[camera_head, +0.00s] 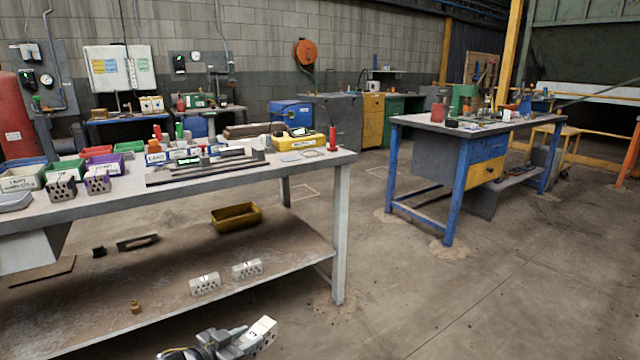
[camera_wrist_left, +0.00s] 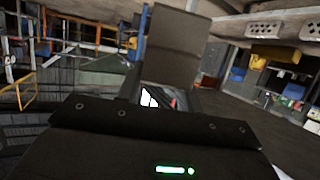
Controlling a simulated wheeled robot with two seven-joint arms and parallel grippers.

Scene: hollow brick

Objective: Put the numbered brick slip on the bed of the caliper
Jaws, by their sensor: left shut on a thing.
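The numbered brick slip (camera_head: 263,329) is a pale block with a dark figure on its top face and dark holes in one side. My left gripper (camera_head: 244,344) is shut on it at the bottom of the head view, low in front of the workbench and tilted. The caliper (camera_head: 200,173) appears to be the long dark metal instrument with a small lit display near the front of the bench top. The held slip is well below and to the right of it. In the left wrist view, I cannot tell the slip's outline. My right gripper is not in view.
The workbench (camera_head: 325,163) carries coloured bins, holed bricks (camera_head: 97,182) and a yellow box (camera_head: 298,140). Its lower shelf holds two pale bricks (camera_head: 205,284) and a yellow tray (camera_head: 236,216). A blue-legged bench (camera_head: 452,205) stands at right. Floor between the benches is mostly clear.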

